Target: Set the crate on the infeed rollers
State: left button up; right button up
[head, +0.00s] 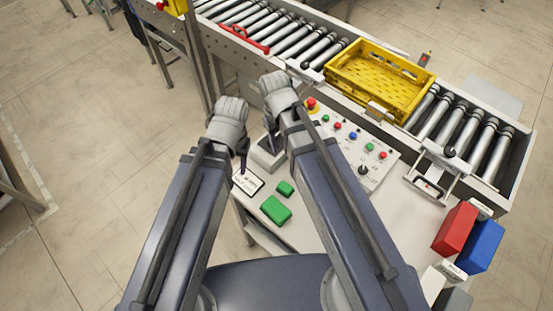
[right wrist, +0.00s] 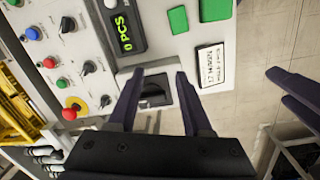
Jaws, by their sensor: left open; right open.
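The yellow crate (head: 352,78) sits upright on the conveyor rollers (head: 462,128) at the upper right of the head view. It looks empty, and part of its yellow side shows at the left edge of the right wrist view (right wrist: 15,110). My left gripper (head: 242,158) is open and empty near the left edge of the control table. My right gripper (head: 270,138) is open and empty over the control panel, left of the crate and apart from it. In the right wrist view its fingers (right wrist: 160,75) stand apart around a dark panel fitting.
The control panel (head: 340,150) has several buttons and knobs. Green blocks (head: 276,210) and a label card (head: 248,182) lie on the table. A red bin (head: 455,228) and a blue bin (head: 483,246) stand at the right. A red handle (head: 245,38) lies across the conveyor's far left part.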

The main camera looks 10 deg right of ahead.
jog(key=s+a, duration=0.2)
jog(key=s, duration=0.4)
jog(key=shift+s+a+m, duration=0.25)
jog(key=shift+s+m, duration=0.05)
jog(key=shift+m, duration=0.1)
dwell(1.6)
